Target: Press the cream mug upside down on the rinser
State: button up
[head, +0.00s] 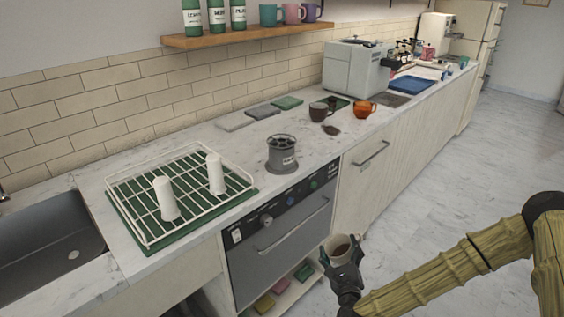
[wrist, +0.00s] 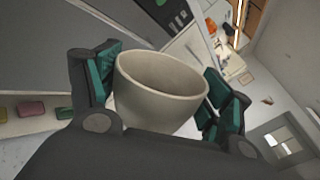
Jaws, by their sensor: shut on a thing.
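The cream mug (wrist: 150,108) is held between the two teal-padded fingers of my gripper (wrist: 165,92), which is shut on it. In the head view the mug (head: 331,257) is upright with its mouth up, in front of the counter and below its top, and my gripper (head: 343,262) is around its side. The mug's inside looks dark brown in the head view; in the wrist view it looks plain and cream. A grey cylindrical device with a ringed top, likely the rinser (head: 282,155), stands on the counter up and left of my gripper.
A dark mug (head: 318,111) and an orange mug (head: 362,109) stand farther back. A sink (head: 40,262) is at left. The floor at right is clear.

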dwell(0.3)
jog(key=n, duration=0.3)
jog(key=shift+a+r+p, duration=0.1)
jog(key=shift+r+p, duration=0.05)
jog(key=shift+p, duration=0.2)
jog(key=n, duration=0.3)
jog(key=shift+n+p, duration=0.45)
jog(key=shift+n, duration=0.25)
jog(key=shift+n+p, duration=0.3)
jog(key=shift+n, duration=2.1)
